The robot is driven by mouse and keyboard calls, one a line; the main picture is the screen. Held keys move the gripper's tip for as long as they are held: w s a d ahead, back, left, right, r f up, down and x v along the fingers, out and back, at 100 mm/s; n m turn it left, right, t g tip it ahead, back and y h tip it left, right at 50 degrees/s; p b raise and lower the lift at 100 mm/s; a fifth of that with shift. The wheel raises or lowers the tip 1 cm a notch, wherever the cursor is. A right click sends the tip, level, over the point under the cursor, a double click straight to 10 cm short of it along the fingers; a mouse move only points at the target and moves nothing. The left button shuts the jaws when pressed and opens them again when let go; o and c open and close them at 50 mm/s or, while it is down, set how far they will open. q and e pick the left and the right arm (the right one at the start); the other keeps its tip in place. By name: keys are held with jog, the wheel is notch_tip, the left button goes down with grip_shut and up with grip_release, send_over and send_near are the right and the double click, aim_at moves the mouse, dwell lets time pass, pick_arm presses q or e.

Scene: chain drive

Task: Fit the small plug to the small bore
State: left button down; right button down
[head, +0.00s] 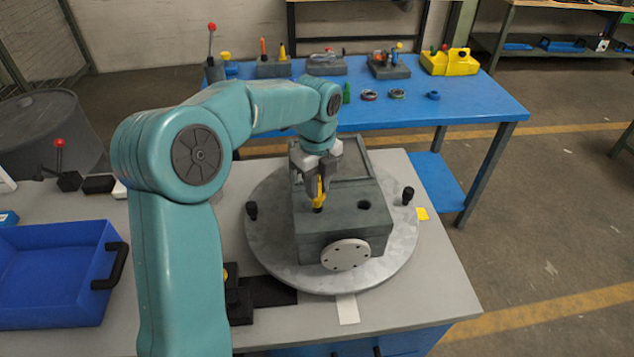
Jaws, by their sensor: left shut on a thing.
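A dark grey block-shaped housing (320,234) stands on a round metal plate (270,262). Its top shows an open dark bore (364,205) on the right. My left gripper (318,190) points down over the left part of the housing's top. It is shut on a small yellow plug (319,192). The plug's lower end is at a dark spot on the top, probably another bore; I cannot tell whether it is inside. My right gripper is not in view.
Two black knobs (408,194) stand up from the round plate. A blue tray (52,272) with a black handle lies at the left. A blue table (470,107) behind holds several small parts. The grey bench is clear at the front right.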

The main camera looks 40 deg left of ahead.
pick_arm(q)
jog(key=shift+s+r, duration=0.1)
dwell(0.5)
jog(key=shift+p, duration=0.45)
dwell(0.6)
jog(key=shift+f+b, duration=1.45)
jog(key=shift+f, duration=0.7)
jog(key=c, duration=0.9)
grip_release()
jog(key=shift+r, duration=0.1)
notch_tip(320, 180, up, 16)
jog(key=shift+r+p, duration=0.15)
jog(key=shift+p, duration=0.4)
